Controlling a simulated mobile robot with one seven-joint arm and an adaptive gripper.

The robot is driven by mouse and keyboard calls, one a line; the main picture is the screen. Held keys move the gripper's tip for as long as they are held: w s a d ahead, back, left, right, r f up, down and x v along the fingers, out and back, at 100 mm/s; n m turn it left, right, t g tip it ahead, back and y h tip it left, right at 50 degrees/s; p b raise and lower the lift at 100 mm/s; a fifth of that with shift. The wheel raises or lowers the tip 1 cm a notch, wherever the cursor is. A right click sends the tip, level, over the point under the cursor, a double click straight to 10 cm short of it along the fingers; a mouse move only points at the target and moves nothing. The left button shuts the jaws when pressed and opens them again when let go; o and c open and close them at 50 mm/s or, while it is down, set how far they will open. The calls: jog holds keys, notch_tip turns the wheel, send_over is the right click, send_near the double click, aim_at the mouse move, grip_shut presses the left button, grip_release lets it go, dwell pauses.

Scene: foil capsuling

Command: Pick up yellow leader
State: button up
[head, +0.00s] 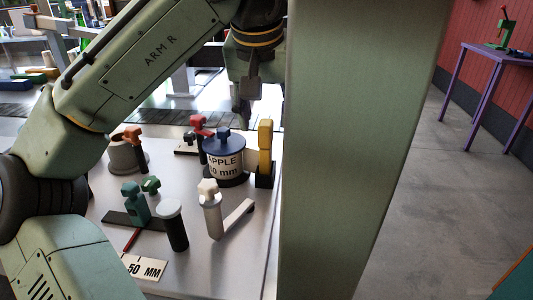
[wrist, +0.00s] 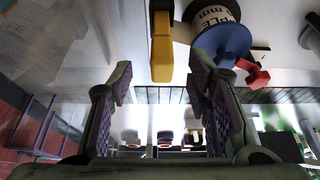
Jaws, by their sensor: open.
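The yellow leader (head: 265,140) is an upright yellow block standing in a black holder (head: 265,176) at the right of the light worktop. In the wrist view the yellow leader (wrist: 161,55) comes down from the top edge, ahead of the space between my fingers. My gripper (head: 243,112) is above the worktop, a little left of and above the yellow leader in the head view. In the wrist view my gripper (wrist: 161,82) has its two purple-padded fingers wide apart with nothing between them.
A spool labelled APPLE (head: 222,166) with a blue top stands just left of the yellow leader. A red-handled clamp (head: 200,127) is behind it. A white-knobbed post (head: 210,205), a dark post (head: 173,226) and a green fixture (head: 132,205) stand nearer.

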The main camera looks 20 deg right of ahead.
aim_at(266, 138)
jog(key=p+x, duration=0.2)
jog(key=x, duration=0.5)
jog(key=shift+w+a+f, duration=0.1)
jog(key=shift+w+f, duration=0.1)
jog(key=shift+w, duration=0.05)
jog(key=shift+c, duration=0.2)
grip_shut()
